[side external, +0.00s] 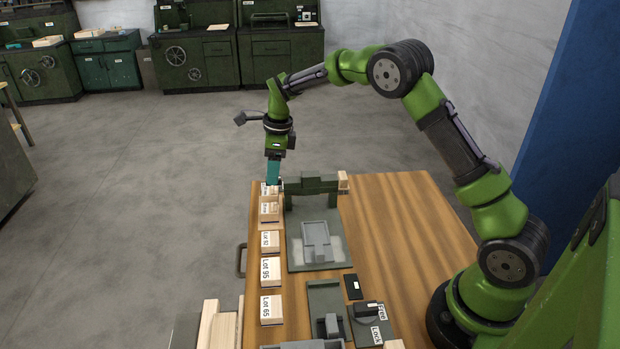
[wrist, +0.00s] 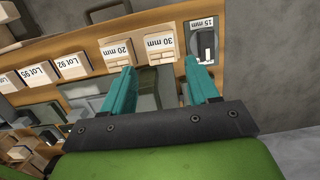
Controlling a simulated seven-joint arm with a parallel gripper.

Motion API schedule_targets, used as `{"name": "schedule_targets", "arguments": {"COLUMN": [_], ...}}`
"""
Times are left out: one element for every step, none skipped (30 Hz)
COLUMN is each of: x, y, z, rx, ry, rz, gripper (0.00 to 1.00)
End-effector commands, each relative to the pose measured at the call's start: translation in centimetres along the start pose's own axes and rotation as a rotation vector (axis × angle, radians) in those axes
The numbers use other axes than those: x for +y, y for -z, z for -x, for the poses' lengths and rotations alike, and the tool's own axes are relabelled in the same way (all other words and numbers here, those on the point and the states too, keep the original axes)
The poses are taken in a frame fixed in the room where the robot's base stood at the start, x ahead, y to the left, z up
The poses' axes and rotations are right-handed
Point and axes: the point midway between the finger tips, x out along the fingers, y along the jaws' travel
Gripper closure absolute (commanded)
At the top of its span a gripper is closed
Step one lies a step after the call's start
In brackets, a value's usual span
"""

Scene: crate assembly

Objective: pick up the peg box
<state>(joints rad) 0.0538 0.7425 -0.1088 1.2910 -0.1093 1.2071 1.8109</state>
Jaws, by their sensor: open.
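A row of small pale wooden boxes stands along the table's left edge in the side external view; no label reads peg box, so I cannot tell which one it is. In the wrist view I read a 30 mm box (wrist: 160,41) and a 20 mm box (wrist: 118,51). To their right, a 15 mm label sits above a dark piece (wrist: 205,45) on a grey plate. My gripper (side external: 273,183) points down at the row's far end, its teal fingers open. In the wrist view, the 30 mm box shows beyond and between the fingertips (wrist: 160,70). Nothing is visibly held.
Nearer boxes are labelled Lot 92 (side external: 270,242), Lot 95 (side external: 270,271) and Lot 65 (side external: 271,310). A dark green fixture (side external: 312,185) stands close right of my gripper. Grey parts and a Free/Lock switch (side external: 367,310) lie nearer. The table's right side (side external: 390,220) is clear.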

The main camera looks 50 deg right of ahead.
Motion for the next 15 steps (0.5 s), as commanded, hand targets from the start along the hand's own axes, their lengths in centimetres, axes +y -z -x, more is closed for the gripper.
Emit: {"name": "schedule_targets", "arguments": {"x": [0.0,0.0,0.0,0.0,0.0,0.0,0.0,0.0,-0.1,-0.1,-0.1,-0.1,-0.1,-0.1,-0.1], "y": [0.0,0.0,0.0,0.0,0.0,0.0,0.0,0.0,0.0,0.0,0.0,0.0,0.0,-0.1,-0.1], "z": [-1.0,-1.4,-1.9,-2.1,-2.4,-2.6,-2.7,-2.9,-3.2,-3.5,-3.8,-4.5,-5.0,-5.5,-6.1], "rx": [0.002,0.001,0.001,0.001,0.001,0.001,0.001,0.001,0.001,0.001,0.001,0.001,0.001,0.001,0.001], "ry": [-0.003,-0.002,-0.002,-0.001,-0.001,-0.001,-0.001,0.000,0.000,0.000,-0.001,-0.003,-0.002,-0.002,-0.003], "rz": [0.000,0.000,-0.001,0.000,0.000,0.000,0.000,0.000,0.000,0.001,0.000,0.000,0.000,0.000,0.001], "gripper": [0.40,0.40,0.40,0.40,0.40,0.40,0.40,0.40,0.40,0.40,0.40,0.40,0.40,0.40,0.40]}}
